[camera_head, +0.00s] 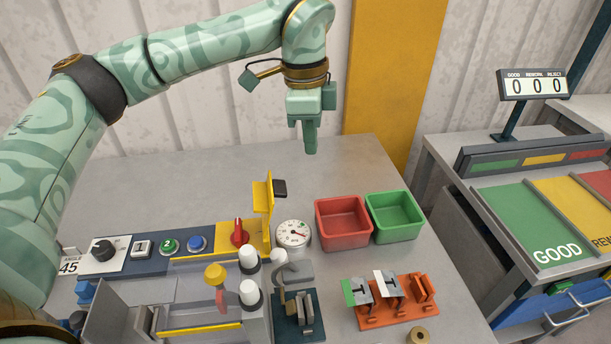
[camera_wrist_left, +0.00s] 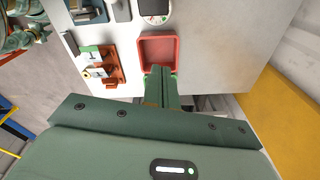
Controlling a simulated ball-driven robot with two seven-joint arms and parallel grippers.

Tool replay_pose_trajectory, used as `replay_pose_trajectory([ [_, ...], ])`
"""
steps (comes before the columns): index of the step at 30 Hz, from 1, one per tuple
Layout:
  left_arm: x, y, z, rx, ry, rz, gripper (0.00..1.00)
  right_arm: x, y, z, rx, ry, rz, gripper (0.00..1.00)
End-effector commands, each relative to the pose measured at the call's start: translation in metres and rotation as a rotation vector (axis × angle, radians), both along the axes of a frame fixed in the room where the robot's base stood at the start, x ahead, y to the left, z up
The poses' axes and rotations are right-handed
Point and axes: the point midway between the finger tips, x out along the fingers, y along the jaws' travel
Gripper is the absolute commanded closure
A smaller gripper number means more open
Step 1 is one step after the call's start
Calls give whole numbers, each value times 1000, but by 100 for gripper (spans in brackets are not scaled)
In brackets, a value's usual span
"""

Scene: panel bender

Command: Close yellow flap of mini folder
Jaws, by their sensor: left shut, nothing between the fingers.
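My left gripper (camera_head: 311,150) points down, shut and empty, above the back part of the grey table. Its closed fingers also show in the left wrist view (camera_wrist_left: 160,80), in front of the red bin. A yellow flap (camera_head: 263,196) stands upright, with a black handle (camera_head: 280,188) sticking out to its right. It is below and left of my gripper, well apart from it. The grey mini folder (camera_head: 255,318), with a yellow strip (camera_head: 200,330), is at the front left. I cannot tell exactly how the flap joins it. My right gripper is not in view.
A red knob (camera_head: 239,233) and a round gauge (camera_head: 293,234) are near the flap. A red bin (camera_head: 343,224) and a green bin (camera_head: 395,217) stand to the right. An orange rack (camera_head: 398,313) is in front. The table's back is clear.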

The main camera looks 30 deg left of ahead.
Motion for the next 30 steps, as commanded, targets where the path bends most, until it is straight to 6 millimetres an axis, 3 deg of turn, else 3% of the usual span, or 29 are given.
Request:
replay_pose_trajectory([
  [4,-2,1,0,-8,20,224,100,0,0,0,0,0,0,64],
  [10,-1,0,-15,-11,26,279,100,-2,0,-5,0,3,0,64],
  [23,3,-5,-104,-12,28,276,100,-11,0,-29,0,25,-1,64],
  [30,-16,19,-92,-13,21,277,100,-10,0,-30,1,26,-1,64],
])
